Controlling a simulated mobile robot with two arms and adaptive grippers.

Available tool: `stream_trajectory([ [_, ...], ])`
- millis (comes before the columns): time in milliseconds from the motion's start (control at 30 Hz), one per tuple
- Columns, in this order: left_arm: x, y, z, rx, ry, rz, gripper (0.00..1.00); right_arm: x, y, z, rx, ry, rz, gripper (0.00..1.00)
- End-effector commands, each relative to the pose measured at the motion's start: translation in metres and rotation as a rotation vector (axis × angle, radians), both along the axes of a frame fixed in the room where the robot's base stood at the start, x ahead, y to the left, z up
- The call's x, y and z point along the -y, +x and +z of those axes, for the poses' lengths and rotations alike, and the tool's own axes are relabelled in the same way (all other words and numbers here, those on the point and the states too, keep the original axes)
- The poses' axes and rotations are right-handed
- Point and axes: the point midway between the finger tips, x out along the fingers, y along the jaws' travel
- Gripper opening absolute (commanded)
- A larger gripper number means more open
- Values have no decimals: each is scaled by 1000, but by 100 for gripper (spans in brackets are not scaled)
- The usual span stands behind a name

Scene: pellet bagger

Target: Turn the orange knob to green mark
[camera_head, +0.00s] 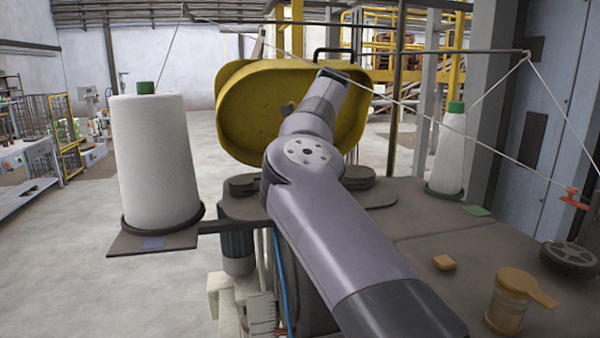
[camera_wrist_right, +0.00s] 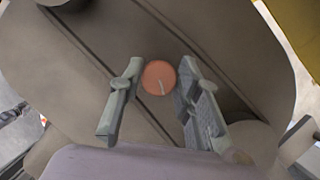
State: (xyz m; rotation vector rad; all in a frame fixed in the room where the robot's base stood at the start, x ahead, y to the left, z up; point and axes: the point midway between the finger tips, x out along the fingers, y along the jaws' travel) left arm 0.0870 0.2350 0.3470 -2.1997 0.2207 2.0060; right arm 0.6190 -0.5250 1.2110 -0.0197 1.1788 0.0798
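The orange knob (camera_wrist_right: 158,77) is a round disc with a short pale line on its face, pointing roughly down in the right wrist view. It sits on a grey-brown machine surface. I cannot tell how far the fingertips are from the surface. No green mark shows beside the knob in the wrist view. In the head view my right arm hides the knob and the gripper. My left gripper is not in view.
A yellow machine cover (camera_head: 240,105) stands behind my arm. White thread cones stand left (camera_head: 155,165) and right (camera_head: 448,155).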

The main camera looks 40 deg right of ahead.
Motion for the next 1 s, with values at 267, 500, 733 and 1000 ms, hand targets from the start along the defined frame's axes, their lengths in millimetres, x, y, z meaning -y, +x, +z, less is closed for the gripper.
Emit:
stream_trajectory([
  [267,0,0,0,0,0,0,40,0,0,0,0,-1,0,49],
  [500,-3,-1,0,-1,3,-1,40,0,0,0,0,-1,-1,49],
  [733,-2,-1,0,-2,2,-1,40,2,-8,22,4,0,-1,49],
  [1000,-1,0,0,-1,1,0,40,5,-30,76,4,0,1,49],
])
